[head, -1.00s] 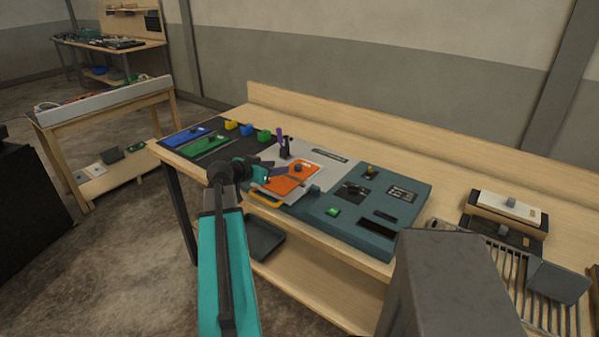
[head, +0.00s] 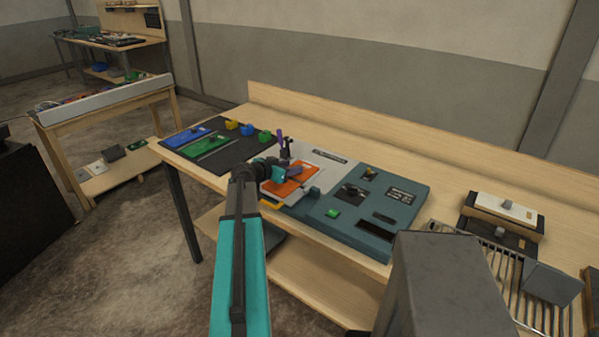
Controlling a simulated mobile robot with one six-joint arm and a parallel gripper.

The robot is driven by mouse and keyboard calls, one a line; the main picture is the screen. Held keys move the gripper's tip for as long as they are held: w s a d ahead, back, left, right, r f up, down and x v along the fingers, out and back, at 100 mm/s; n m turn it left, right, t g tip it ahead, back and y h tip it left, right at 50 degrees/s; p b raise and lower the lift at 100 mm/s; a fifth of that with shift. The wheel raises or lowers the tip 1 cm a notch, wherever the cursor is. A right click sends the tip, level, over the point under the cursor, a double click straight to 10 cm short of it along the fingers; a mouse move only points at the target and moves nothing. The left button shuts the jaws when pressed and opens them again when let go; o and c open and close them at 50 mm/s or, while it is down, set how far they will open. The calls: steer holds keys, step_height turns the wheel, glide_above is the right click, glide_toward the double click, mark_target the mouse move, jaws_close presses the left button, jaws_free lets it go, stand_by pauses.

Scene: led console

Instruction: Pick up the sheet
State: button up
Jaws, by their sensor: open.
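An orange sheet (head: 303,187) lies on the light grey left part of the teal console (head: 345,224). A blue sheet (head: 187,135) and a green sheet (head: 206,146) lie on a dark mat to the left. My gripper (head: 294,170) is over the orange sheet, open, with nothing seen between its fingers. It hides part of the sheet. I cannot tell whether the fingers touch it.
A dark upright piece with a purple top (head: 283,145) stands just behind my gripper. Small yellow, blue and green blocks (head: 247,130) sit along the mat's back edge. A slotted rack (head: 480,258) stands at the right.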

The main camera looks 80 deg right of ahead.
mark_target(309, 170)
steer(key=shift+r+p+x, duration=0.15)
steer(key=shift+p+x, duration=0.5)
steer(key=shift+x, duration=0.05)
steer(key=shift+r+p+x, duration=0.15)
steer(key=shift+p+x, duration=0.45)
steer(key=shift+x, duration=0.15)
steer(key=shift+p+x, duration=0.5)
steer(key=shift+x, duration=0.8)
steer(key=shift+s+a+f, duration=0.1)
steer(key=shift+a, duration=0.05)
steer(key=shift+c, duration=0.5)
jaws_close()
